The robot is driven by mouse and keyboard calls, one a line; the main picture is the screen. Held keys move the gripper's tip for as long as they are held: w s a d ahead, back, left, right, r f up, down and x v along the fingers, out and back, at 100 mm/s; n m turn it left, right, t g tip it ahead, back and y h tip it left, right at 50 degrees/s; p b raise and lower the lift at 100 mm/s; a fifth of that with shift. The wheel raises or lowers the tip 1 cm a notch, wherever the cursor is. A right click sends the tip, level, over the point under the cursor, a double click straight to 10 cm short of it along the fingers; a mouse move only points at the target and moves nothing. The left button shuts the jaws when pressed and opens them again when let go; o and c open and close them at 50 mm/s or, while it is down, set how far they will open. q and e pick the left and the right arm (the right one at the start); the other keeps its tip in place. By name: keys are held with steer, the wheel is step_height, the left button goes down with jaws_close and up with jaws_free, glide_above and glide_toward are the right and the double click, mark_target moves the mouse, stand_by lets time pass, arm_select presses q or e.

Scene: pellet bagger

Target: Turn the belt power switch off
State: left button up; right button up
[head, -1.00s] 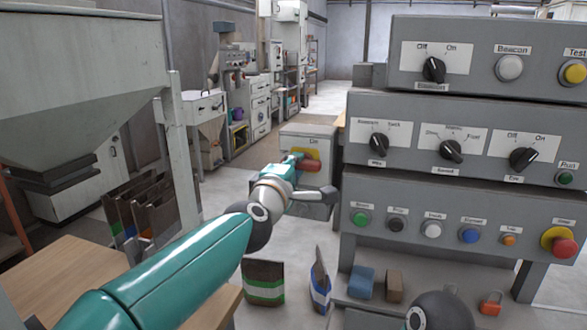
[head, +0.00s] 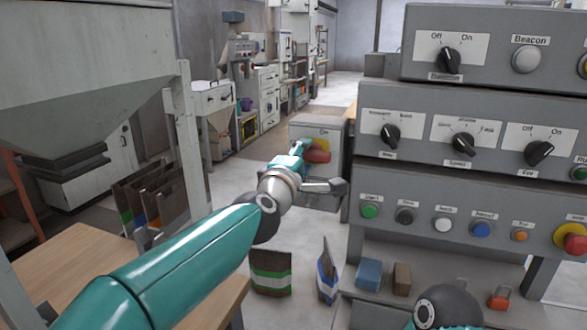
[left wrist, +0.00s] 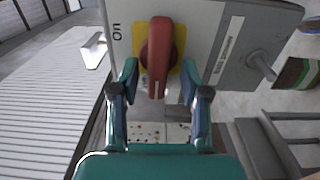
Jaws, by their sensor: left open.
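The belt power switch is a red rotary handle (left wrist: 162,55) on a yellow plate (left wrist: 178,60), fixed to a grey box (left wrist: 205,30). In the left wrist view an "On" label, turned sideways, is left of the plate. The handle runs up and down in that picture. My left gripper (left wrist: 159,72) is open, with one finger on each side of the handle's lower part. I cannot tell whether either finger touches it. In the head view the handle (head: 317,152) shows at my left gripper (head: 303,150). My right gripper is out of view.
A grey control panel (head: 470,185) with knobs and buttons stands at the right. A hopper (head: 85,75) and a wooden table (head: 70,265) are at the left. Bags (head: 270,272) stand on the floor below my left arm. An open floor aisle lies behind the box.

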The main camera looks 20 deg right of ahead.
arm_select(q)
steer(key=v, duration=1.1)
steer(key=shift+s+a, duration=0.2)
steer(key=shift+s, duration=0.05)
steer(key=shift+f, duration=0.1)
